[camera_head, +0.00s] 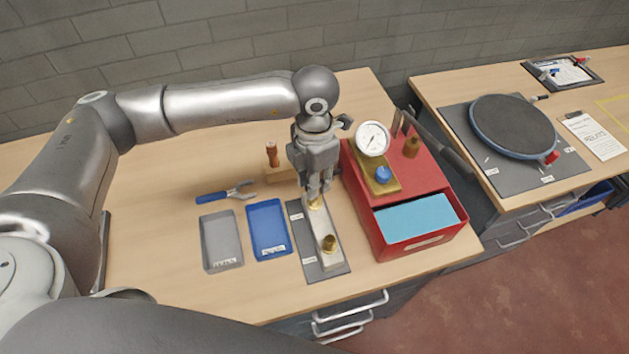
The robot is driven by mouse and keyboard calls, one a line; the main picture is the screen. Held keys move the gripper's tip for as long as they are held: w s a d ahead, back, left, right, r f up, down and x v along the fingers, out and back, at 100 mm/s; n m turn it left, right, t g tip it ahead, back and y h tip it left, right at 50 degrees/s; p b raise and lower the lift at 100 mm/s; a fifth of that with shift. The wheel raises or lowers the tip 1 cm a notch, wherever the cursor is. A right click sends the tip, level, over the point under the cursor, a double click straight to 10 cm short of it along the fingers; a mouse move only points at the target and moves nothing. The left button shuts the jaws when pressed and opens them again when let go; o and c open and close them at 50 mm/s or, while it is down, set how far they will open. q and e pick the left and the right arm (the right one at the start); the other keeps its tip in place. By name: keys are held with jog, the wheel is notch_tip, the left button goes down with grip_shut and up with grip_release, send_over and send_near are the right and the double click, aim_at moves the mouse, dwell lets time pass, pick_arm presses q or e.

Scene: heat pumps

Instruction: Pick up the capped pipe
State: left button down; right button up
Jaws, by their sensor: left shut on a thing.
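My left gripper (316,190) points down over the grey mat (308,262) and is shut on a brass-coloured piece (316,203) at the far end of a pale metal block (328,258). The fingers hide much of that piece, and I cannot tell whether it is the capped pipe. A second brass fitting (329,243) stands at the near end of the block. A copper-coloured upright piece (272,154) stands in a wooden block (281,175) left of the gripper. My right gripper is out of view.
A red box (421,242) with a gauge (373,139) and blue knob (383,174) stands close right of the gripper. A second bench holds a round dark plate (512,124).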

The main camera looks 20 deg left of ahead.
pick_arm(q)
jog(key=s+d+r+p, duration=0.3)
jog(key=s+d+r, duration=0.1)
jog(key=r, duration=0.4)
jog(key=s+d+r+p, duration=0.3)
jog(key=s+d+r, duration=0.1)
jog(key=s+r, duration=0.3)
jog(key=shift+s+d+r, duration=0.15)
jog(key=shift+r, duration=0.3)
